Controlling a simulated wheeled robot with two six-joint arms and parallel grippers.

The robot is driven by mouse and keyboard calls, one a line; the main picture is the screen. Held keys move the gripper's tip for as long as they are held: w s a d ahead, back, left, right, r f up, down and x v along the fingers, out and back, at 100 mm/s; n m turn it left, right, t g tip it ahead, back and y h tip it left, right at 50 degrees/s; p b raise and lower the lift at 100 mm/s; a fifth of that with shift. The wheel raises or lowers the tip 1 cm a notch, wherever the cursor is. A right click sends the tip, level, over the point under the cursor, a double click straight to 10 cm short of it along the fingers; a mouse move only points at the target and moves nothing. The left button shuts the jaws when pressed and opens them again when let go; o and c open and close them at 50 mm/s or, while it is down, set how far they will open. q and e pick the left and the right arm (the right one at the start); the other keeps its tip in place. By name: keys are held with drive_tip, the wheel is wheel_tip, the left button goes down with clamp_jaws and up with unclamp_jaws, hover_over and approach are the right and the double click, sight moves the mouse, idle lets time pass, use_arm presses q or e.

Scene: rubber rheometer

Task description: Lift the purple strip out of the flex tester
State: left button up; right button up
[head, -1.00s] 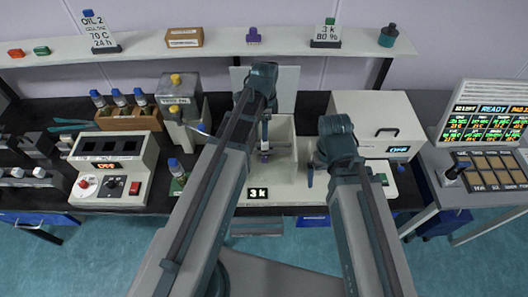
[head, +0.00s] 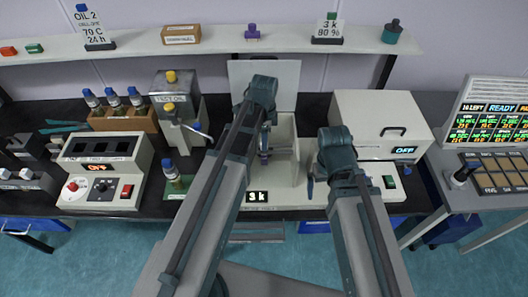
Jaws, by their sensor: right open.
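The flex tester (head: 285,185) is a pale machine in the middle of the bench, with its lid standing open at the back and a small display reading "3 k" at its front. My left gripper (head: 264,158) points down inside its open well. A small purple patch, apparently the purple strip (head: 263,153), shows at its fingertips; most of it is hidden. I cannot tell whether the jaws are closed on it. My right gripper (head: 310,186) is open, low at the right side of the tester, partly hidden by my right arm.
A pale box with a handle (head: 380,115) stands right of the tester. A metal tank (head: 176,95), a bottle (head: 171,172) and a control box reading "OFF" (head: 105,170) stand left. A shelf (head: 210,42) holding signs and small objects runs behind. A screen (head: 488,112) stands far right.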

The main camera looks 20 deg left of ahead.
use_arm(q)
clamp_jaws()
wheel_tip(320, 180, up, 12)
drive_tip(key=p, duration=1.1)
drive_tip(key=shift+p, duration=0.4)
drive_tip(key=shift+f, duration=0.1)
